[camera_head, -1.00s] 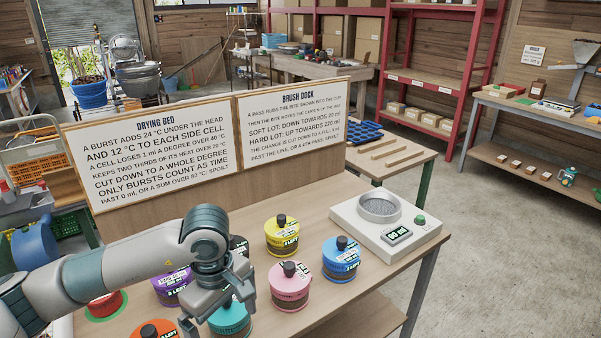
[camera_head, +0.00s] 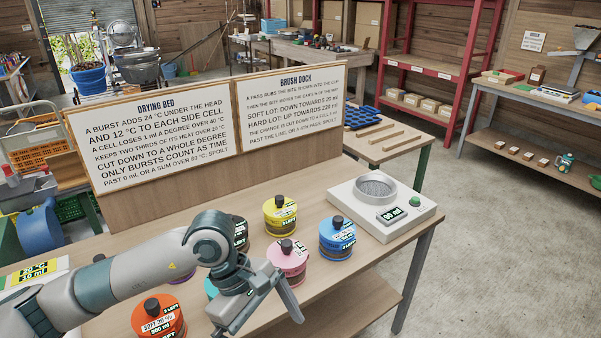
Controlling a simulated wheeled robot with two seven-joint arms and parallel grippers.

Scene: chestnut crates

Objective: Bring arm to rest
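My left arm comes in from the left over the wooden table (camera_head: 345,285). My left gripper (camera_head: 262,308) is above the table's front part, with its fingers apart and nothing visible between them. It hides most of a teal jar (camera_head: 210,289). A pink jar (camera_head: 287,262) stands just behind the gripper, and an orange jar (camera_head: 158,319) stands to its left. My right gripper is not in view.
A yellow jar (camera_head: 280,216), a blue jar (camera_head: 337,239) and a partly hidden black jar (camera_head: 240,234) stand farther back. A white device with a round cup (camera_head: 352,207) is at the right. Sign boards (camera_head: 240,120) line the back edge.

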